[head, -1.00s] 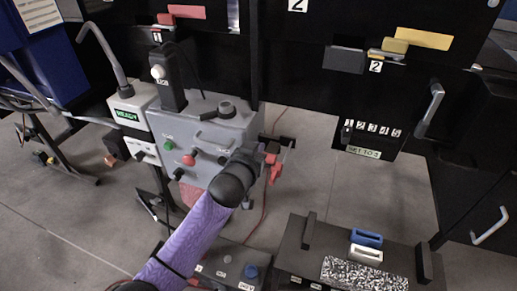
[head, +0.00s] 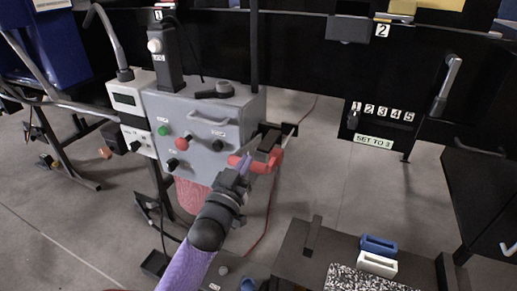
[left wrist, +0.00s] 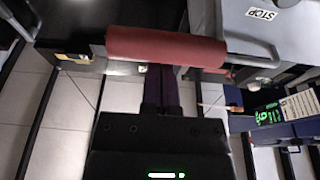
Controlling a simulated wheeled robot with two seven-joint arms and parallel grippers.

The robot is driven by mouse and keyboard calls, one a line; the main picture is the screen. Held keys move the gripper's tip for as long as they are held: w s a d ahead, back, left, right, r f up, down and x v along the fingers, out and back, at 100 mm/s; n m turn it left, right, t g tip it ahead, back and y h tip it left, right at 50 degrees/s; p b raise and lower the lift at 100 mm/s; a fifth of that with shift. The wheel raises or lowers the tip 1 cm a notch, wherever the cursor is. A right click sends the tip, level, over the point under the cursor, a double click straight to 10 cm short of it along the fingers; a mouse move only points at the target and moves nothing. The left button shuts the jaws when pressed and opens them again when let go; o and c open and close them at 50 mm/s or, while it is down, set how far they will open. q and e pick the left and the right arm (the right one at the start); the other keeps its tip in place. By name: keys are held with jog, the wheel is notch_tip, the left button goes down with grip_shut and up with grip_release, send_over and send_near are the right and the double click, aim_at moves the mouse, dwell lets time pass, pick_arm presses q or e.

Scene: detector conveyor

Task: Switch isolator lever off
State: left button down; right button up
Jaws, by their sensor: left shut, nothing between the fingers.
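The isolator lever (head: 264,164) has a red bar handle on a dark bracket at the right side of the grey control box (head: 215,115). My left gripper (head: 246,164) reaches it from below, with its fingers closed together and empty. In the left wrist view the red handle (left wrist: 165,47) lies crosswise at the ends of the dark purple fingers (left wrist: 165,85). I cannot tell whether they touch it. My right gripper is not in view.
The grey box carries green, red and black controls and a grey handle. A black panel (head: 385,115) numbered 1 to 5 hangs to the right. A low dark table (head: 290,262) with blue and white blocks stands at the lower right. Floor shows between them.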

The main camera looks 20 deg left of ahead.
pick_arm(q)
notch_tip(320, 180, down, 17)
jog(key=w+t+b, duration=0.2)
jog(key=t+b, duration=0.4)
jog(key=b, duration=1.5)
jog(key=shift+w, duration=0.35)
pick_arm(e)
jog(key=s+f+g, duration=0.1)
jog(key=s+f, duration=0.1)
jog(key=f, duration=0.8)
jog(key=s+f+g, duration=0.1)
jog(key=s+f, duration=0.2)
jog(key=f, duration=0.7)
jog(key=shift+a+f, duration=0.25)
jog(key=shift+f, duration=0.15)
